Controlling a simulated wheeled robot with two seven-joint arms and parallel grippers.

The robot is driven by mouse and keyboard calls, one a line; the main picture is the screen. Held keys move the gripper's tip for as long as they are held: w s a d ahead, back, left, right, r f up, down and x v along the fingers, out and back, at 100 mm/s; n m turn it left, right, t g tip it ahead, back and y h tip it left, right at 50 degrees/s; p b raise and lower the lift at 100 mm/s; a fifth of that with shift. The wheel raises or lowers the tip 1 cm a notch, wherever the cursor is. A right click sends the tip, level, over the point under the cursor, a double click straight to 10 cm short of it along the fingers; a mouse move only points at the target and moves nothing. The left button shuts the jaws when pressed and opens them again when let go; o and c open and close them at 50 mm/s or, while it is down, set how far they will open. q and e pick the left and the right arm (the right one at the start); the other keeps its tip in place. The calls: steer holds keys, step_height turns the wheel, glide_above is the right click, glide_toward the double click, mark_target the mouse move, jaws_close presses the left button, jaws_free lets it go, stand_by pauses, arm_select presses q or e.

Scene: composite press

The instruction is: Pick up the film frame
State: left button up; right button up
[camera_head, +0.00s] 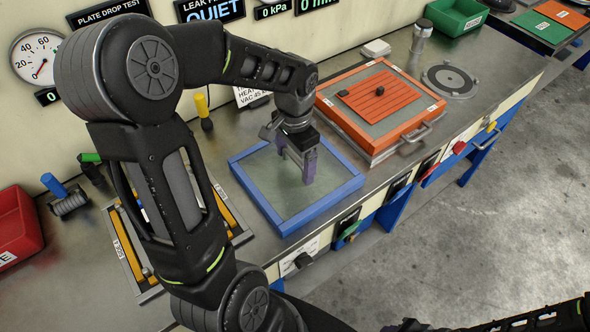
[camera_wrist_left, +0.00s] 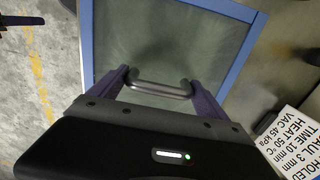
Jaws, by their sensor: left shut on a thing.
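The film frame (camera_head: 326,207) is a blue square rim around a greyish translucent sheet. It lies at the middle of the bench. My left gripper (camera_head: 302,166) points down over it with its purple fingers. In the left wrist view, the fingers are shut on the ends of a grey metal bar handle (camera_wrist_left: 160,90), seen against the sheet of the film frame (camera_wrist_left: 243,48). I cannot tell whether the frame touches the bench all round. Part of my right arm shows at the bottom right; its gripper's opening is unclear.
An orange-framed plate (camera_head: 432,111) with a front handle stands just right of the film frame. A tray with yellow bars (camera_head: 130,245) lies to its left, partly behind my arm. A round grey fixture (camera_head: 449,79) and a green bin (camera_head: 458,16) are farther right.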

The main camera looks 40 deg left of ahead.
mark_target(295, 156)
arm_select(q)
steer(key=c, duration=1)
steer(key=shift+o, duration=0.2)
steer(key=shift+r, duration=0.15)
step_height(295, 156, up, 10)
steer(key=shift+f+b, duration=0.1)
steer(key=shift+b, duration=0.4)
